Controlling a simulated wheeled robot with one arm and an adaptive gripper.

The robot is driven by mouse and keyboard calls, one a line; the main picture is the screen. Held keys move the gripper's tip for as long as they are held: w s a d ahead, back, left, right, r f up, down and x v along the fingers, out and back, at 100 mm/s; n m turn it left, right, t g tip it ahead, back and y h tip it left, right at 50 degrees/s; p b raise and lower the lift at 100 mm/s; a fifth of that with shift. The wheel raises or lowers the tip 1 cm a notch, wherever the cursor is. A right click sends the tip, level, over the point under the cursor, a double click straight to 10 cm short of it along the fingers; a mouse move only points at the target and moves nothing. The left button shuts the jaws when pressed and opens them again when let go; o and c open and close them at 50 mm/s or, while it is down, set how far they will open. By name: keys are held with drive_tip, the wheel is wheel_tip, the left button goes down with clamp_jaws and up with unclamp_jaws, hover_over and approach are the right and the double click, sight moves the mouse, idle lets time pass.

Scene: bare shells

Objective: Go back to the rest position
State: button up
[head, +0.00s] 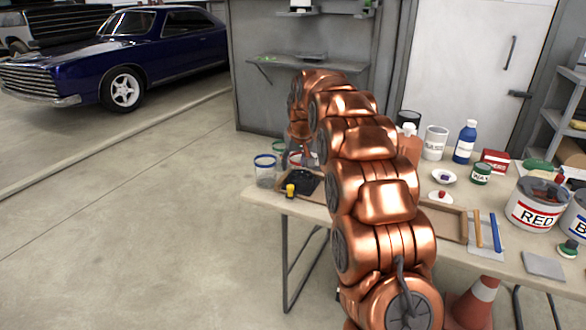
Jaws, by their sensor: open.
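My copper arm (372,190) reaches from the bottom of the head view up and away over the left part of the table (262,199). My gripper (303,157) is at the far end of the arm, pointing down over the table's left end. It is small and partly hidden by the arm, and it appears open. I see nothing held in it. A clear cup with a blue rim (265,171) stands just left of it. A black object on a tray (300,183) and a small yellow-topped item (290,190) lie in front of it.
Right of my arm stand a blue bottle (465,142), a white can (435,142), a wooden tray (452,209) and a RED paint can (538,203). An orange cone (474,305) is below the table. Open floor lies left, with a blue car (120,55) beyond.

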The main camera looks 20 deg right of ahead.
idle(0.5)
drive_tip(key=s+a+r+g+p, duration=0.2)
drive_tip(key=s+a+p, duration=0.15)
drive_tip(key=s, duration=0.95)
drive_tip(key=s+a+r+g+p, duration=0.1)
drive_tip(key=s+a+r+p, duration=0.2)
drive_tip(key=s, duration=1)
drive_tip(key=s+a+r+g+p, duration=0.15)
drive_tip(key=s+a, duration=0.25)
drive_tip(key=s, duration=0.8)
drive_tip(key=s+a+f+g+p, duration=0.1)
drive_tip(key=s+g+p, duration=0.1)
drive_tip(key=s, duration=1.4)
drive_tip(key=shift+f, duration=0.15)
